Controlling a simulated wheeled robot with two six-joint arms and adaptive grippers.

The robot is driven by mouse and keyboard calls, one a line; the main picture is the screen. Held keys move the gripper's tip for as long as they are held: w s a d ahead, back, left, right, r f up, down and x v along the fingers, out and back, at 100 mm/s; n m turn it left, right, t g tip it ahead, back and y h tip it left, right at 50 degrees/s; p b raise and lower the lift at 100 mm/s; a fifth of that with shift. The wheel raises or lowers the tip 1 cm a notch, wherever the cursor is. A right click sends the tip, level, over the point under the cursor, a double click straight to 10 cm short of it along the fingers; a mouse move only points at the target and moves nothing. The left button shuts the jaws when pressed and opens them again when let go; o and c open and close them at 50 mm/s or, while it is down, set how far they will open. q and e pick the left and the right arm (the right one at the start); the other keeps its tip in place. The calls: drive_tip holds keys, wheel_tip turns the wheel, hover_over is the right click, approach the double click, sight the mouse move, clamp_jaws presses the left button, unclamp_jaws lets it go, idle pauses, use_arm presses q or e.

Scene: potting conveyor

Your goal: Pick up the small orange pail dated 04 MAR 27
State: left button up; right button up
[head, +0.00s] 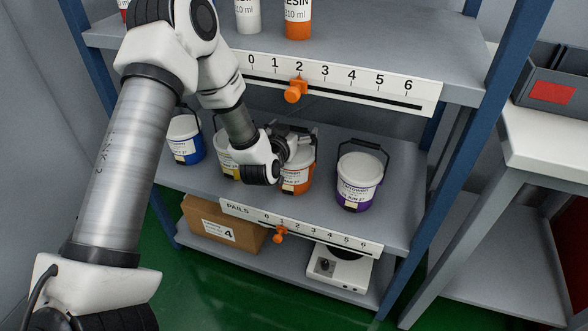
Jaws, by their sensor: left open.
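The orange pail (299,180) with a white lid stands upright on the middle shelf (400,222). Its label is too small to read, so I cannot confirm the date. My left gripper (305,134) is open, with its fingers over the left and back part of this pail, near its handle. The gripper hides part of the lid and handle; I cannot tell whether it touches them. My right gripper is out of view.
A blue pail (187,149), a partly hidden yellow pail (230,167) and a purple pail (357,192) share the shelf. The upper shelf (380,55) overhangs behind, with a scale and orange slider (295,92). A blue post (500,65) bounds the right.

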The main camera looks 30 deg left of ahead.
use_arm(q)
drive_tip(key=shift+s, duration=0.1)
drive_tip(key=c, duration=1.3)
drive_tip(key=shift+r, duration=0.1)
drive_tip(key=shift+c, duration=0.7)
drive_tip(key=shift+r, duration=0.1)
